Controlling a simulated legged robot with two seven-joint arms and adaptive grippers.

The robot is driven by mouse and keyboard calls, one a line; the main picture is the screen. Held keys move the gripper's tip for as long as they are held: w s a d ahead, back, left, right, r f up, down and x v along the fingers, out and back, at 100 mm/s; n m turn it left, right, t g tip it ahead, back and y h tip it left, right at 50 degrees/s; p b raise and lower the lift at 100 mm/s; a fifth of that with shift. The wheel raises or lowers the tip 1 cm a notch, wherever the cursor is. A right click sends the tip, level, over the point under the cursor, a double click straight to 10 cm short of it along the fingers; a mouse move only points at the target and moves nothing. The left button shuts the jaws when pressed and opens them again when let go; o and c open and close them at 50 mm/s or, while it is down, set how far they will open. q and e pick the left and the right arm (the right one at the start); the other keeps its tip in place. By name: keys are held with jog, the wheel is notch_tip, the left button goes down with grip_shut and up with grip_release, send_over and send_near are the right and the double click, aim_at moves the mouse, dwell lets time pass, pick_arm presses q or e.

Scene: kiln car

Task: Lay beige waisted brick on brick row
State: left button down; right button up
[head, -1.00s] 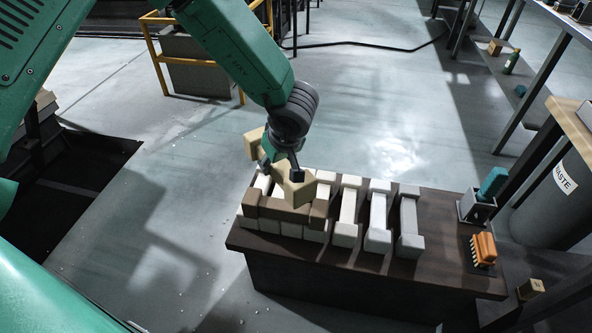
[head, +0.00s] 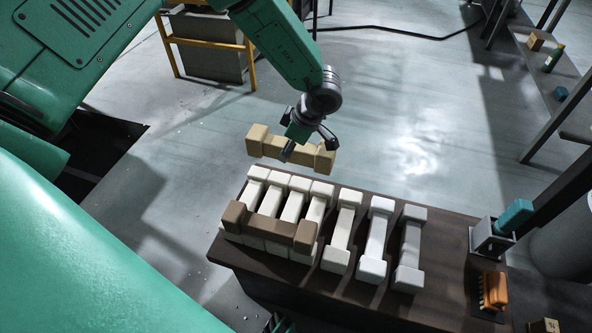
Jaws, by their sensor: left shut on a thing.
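The beige waisted brick (head: 268,146) is in the air behind the kiln car's far edge, roughly level. My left gripper (head: 305,143) is shut on its middle from above; the fingers hide part of the waist. The brick row (head: 292,207) of white waisted bricks lies on the dark car deck. Its left bricks stand close together, and several to the right are spaced apart. A brown waisted brick (head: 270,228) lies across the near ends of the left bricks. A dark part at the bottom edge may be my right gripper (head: 278,323); its jaws are not clear.
A teal-topped device (head: 497,230) and an orange brush (head: 492,291) are on the deck's right side. A yellow rail frame (head: 207,43) stands at the back left. A dark pit (head: 95,150) is at left. The floor behind the deck is clear.

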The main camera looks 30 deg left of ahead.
pick_arm(q)
jog(key=b, duration=0.2)
send_over(283, 178)
jog(key=f, duration=0.5)
jog(key=shift+w+d, duration=0.2)
jog(key=shift+d, duration=0.15)
jog(key=f, duration=0.1)
jog(key=f+b, duration=0.1)
jog(key=f, duration=0.2)
jog(key=shift+d+f, duration=0.1)
jog(key=shift+d, duration=0.2)
jog(key=c, duration=1)
grip_release()
jog(key=shift+a+f, duration=0.1)
jog(key=shift+a, duration=0.1)
jog(key=shift+c, duration=0.2)
jog(key=shift+d, duration=0.1)
